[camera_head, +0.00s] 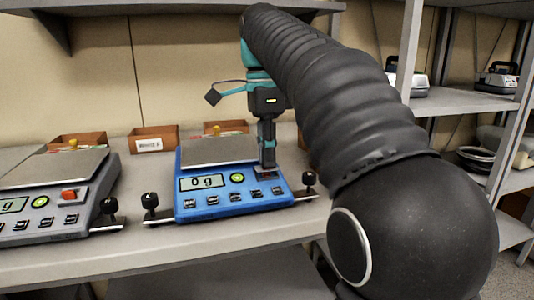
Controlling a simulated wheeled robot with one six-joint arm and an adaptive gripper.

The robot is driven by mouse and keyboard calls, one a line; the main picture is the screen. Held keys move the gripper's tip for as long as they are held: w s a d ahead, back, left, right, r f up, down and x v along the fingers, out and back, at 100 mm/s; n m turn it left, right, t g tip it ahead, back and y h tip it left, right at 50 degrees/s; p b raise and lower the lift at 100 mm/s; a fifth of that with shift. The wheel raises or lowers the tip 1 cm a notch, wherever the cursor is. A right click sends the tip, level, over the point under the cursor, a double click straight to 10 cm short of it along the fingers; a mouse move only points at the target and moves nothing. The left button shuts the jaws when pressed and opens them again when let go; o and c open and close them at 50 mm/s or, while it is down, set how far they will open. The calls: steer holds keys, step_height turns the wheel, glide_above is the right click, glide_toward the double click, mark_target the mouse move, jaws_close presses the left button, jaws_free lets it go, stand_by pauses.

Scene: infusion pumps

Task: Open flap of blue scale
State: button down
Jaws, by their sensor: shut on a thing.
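The blue scale (235,203) stands on the shelf in the middle of the view. Its display reads 0 g, and a green button sits right of the display. A grey weighing plate (219,151) covers its back part. My gripper (267,165) points down at the scale's right side, just right of the plate. Its fingers are close together at a small dark and reddish part (267,174) on the top face, which looks like the flap. The fingertips partly hide this part, so I cannot tell how far it is raised.
A grey scale (60,195) with a red button stands to the left. Black knobs on brackets (150,203) flank the blue scale. Small brown boxes (154,139) line the wall behind. My arm fills the right. A metal rack (440,104) with devices stands at the far right.

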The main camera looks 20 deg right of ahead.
steer(key=c, duration=1.3)
jaws_free()
